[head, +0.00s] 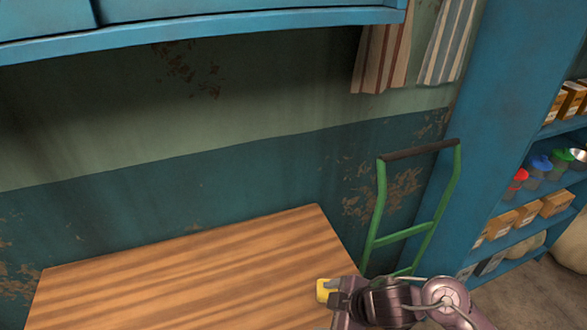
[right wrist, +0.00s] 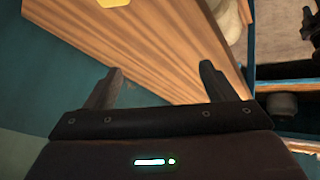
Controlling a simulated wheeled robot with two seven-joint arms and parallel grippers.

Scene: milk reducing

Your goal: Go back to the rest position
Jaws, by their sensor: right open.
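My right gripper (right wrist: 160,85) shows in the right wrist view with its two fingers apart and nothing between them; part of the wooden table lies beyond the fingers. In the head view my right arm (head: 400,303) comes in at the lower right, over the right edge of the wooden table (head: 190,270). A yellow item (head: 324,290) shows right beside the end of that arm; I cannot tell from the head view whether they touch. A yellow shape (right wrist: 113,3) also shows at the top edge of the right wrist view, apart from the fingers. My left gripper is not in view.
A green hand truck (head: 405,232) with a dark handle stands against the wall, just behind my right arm. Blue shelves (head: 540,225) with boxes and jars stand at the right. A blue cabinet (head: 200,28) hangs above. The visible tabletop is mostly bare.

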